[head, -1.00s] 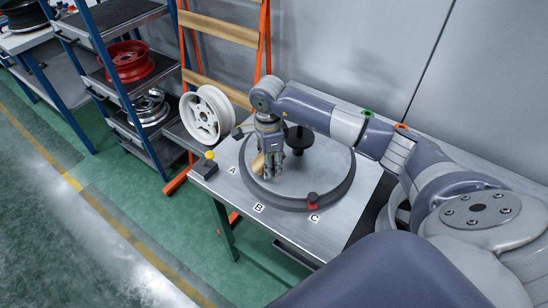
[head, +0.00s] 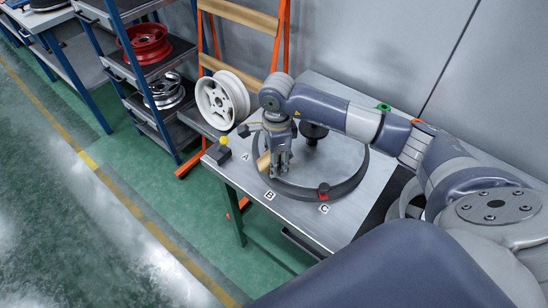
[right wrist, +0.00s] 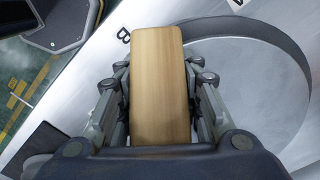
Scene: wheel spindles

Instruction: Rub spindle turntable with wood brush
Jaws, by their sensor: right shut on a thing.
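The spindle turntable is a round metal plate with a raised dark rim (head: 300,194) on the steel table. A black spindle (head: 313,131) stands near its middle, partly behind my arm. My right gripper (head: 279,167) points down over the left part of the turntable, shut on the wood brush (head: 263,163). In the right wrist view the brush is a pale wooden block (right wrist: 160,85) between both fingers, with the turntable rim (right wrist: 290,45) to its right. The brush's underside is hidden, so I cannot tell whether it touches the plate. My left gripper is not in view.
A small box with a yellow button (head: 222,149) stands at the table's left corner. A white wheel (head: 221,100) leans behind. A shelf with a red wheel (head: 146,44) stands left.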

